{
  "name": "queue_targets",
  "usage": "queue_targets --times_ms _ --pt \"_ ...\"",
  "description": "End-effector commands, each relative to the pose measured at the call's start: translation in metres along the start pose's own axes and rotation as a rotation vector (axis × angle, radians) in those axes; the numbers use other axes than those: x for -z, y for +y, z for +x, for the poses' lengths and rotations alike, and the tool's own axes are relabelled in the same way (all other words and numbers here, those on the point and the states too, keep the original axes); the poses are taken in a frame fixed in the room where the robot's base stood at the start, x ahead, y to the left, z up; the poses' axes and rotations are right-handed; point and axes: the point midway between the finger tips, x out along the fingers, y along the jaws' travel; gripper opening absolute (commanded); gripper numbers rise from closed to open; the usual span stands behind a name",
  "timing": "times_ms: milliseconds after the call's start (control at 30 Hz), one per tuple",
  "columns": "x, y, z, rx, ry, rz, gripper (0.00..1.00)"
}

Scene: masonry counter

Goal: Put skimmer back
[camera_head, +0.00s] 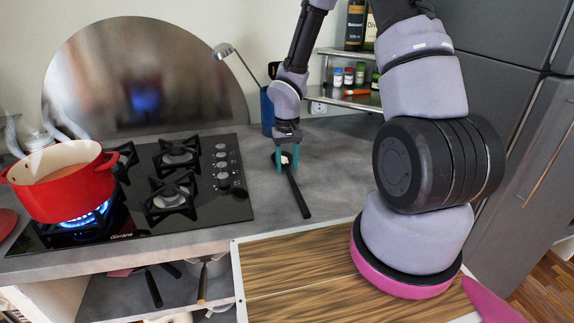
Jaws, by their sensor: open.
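A utensil with a long black handle (297,192), which seems to be the skimmer, lies on the grey counter right of the stove. Its far end is partly hidden by my gripper, so I cannot make out the head's shape. My gripper (285,160) points down over that far end, its teal fingers apart, one on each side of it. I cannot tell whether they touch it. A blue utensil holder (267,112) stands just behind my gripper, partly covered by my arm. A metal ladle-like utensil (224,51) stands in it, leaning left.
A red pot (62,188) steams over a lit burner on the black gas stove (215,205). A small shelf (357,100) with bottles and spice jars stands behind my arm. The counter right of the handle is clear. Dark cabinets (530,150) stand at the right.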

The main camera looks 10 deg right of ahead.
Motion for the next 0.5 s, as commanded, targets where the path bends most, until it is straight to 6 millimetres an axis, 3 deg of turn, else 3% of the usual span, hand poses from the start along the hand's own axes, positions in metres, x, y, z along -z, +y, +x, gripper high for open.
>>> queue_targets --times_ms 300,500 --pt "-0.003 0.0 -0.067 0.001 0.009 0.004 0.49" --pt "-0.004 0.0 -0.095 0.0 0.006 0.002 0.49"
